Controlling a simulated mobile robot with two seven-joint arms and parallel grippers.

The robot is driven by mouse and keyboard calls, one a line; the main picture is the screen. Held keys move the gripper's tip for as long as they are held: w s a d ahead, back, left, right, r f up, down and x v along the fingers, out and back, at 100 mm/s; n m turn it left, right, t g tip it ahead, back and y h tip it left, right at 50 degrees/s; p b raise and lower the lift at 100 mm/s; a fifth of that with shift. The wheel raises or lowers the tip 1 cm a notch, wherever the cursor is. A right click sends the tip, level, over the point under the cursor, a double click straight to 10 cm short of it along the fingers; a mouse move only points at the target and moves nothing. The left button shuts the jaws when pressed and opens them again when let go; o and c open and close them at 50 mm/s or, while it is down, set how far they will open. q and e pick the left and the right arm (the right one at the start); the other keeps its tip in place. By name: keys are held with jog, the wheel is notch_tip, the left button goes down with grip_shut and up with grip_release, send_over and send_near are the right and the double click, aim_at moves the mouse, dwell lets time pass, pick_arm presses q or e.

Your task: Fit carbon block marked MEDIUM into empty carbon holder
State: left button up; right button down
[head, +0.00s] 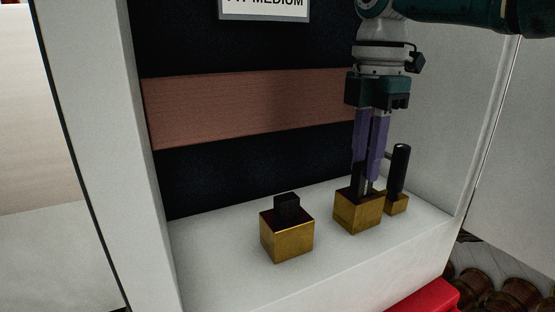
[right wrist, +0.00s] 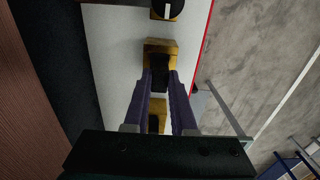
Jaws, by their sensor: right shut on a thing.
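My right gripper (head: 364,188) points straight down with its purple fingers over the middle brass holder (head: 358,215). It is shut on a dark carbon block (right wrist: 160,76), which shows between the fingertips in the right wrist view at the opening of that holder (right wrist: 160,46). The block's lower end meets or enters the holder; how deep it sits I cannot tell. No marking on the block is readable. A second brass holder (head: 287,240) to the left has a dark block (head: 287,206) standing up out of it. My left gripper is not in view.
A smaller brass base with a black upright handle (head: 400,168) stands close right of the middle holder. A dark drum with a copper band (head: 245,110) rises behind the white shelf (head: 215,260). A sign (head: 265,5) reading MEDIUM hangs above. White walls flank the shelf.

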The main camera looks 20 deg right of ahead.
jog(key=shift+f, duration=0.9)
jog(key=shift+f, duration=0.25)
jog(key=c, duration=0.7)
grip_release()
jog(key=shift+r, duration=0.1)
jog(key=shift+c, duration=0.2)
